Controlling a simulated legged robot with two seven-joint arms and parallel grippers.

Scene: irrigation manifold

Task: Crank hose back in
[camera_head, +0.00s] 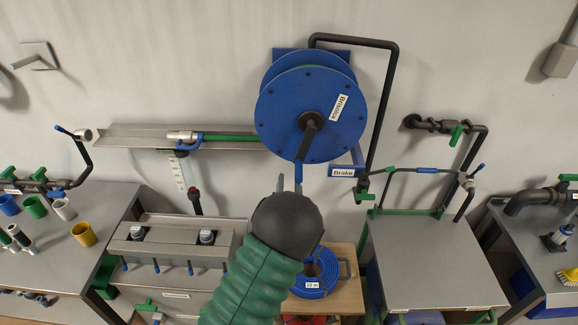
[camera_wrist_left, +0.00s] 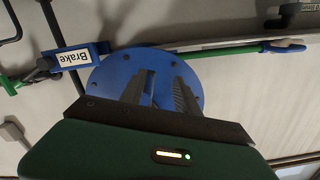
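The blue hose reel (camera_head: 345,130) hangs on the wall in the head view. A dark crank arm runs down from its hub to a blue crank handle (camera_head: 298,172). The green hose (camera_head: 230,138) runs left from the reel to a grey nozzle (camera_head: 183,136) on the wall ledge. My left gripper (camera_head: 290,183) is just below the reel, close to the handle; contact cannot be told. In the left wrist view its fingers (camera_wrist_left: 162,90) are apart, with the blue reel disc (camera_wrist_left: 110,75) behind them. The brake (camera_head: 343,172) sits at the reel's lower right. My right gripper is out of view.
A dark bent pipe (camera_head: 385,100) passes right of the reel. A wooden stand with a blue hose coil (camera_head: 315,275) is below. Grey benches stand left (camera_head: 60,265) and right (camera_head: 430,265), with cups and pipe fittings.

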